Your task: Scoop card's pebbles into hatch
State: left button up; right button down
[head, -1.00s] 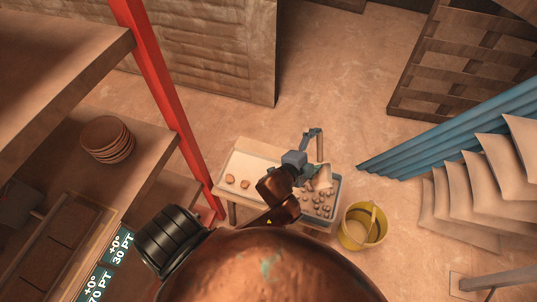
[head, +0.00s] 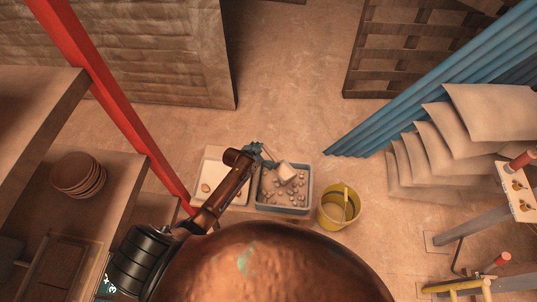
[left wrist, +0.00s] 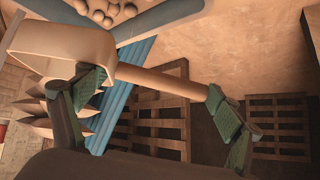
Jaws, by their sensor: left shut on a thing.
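A pale scoop (head: 287,171) is over the pebble tray in the head view. In the left wrist view its wide bowl (left wrist: 62,42) is at upper left and its wooden handle (left wrist: 160,82) runs right. My left gripper (head: 267,158) is shut on the scoop, with one green finger by the bowl and the other at the handle's end. Several round pebbles (head: 296,196) lie in the blue-grey tray (head: 283,210). Some pebbles also show beyond the scoop in the left wrist view (left wrist: 107,12). I cannot see whether the bowl holds pebbles. No hatch is clearly identifiable. My right gripper is out of view.
A pale board (head: 212,168) with a brown lump (head: 206,188) is left of the tray. A yellow bucket (head: 338,208) stands right of it. A red post (head: 115,110) and shelves with stacked plates (head: 78,175) are left.

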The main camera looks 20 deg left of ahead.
pick_arm(q)
notch_tip(320, 180, down, 8)
jog(key=s+d+m+t+y+b, duration=0.1)
jog(key=d+m+t+y+b, duration=0.1)
jog(key=b, duration=0.9)
jog(key=shift+s+d+r+t+y, duration=0.2)
jog(key=shift+d+r+t+y, duration=0.1)
jog(key=shift+y, duration=0.5)
dwell(0.3)
notch_tip(320, 180, up, 10)
jog(key=p, duration=1)
dwell(0.4)
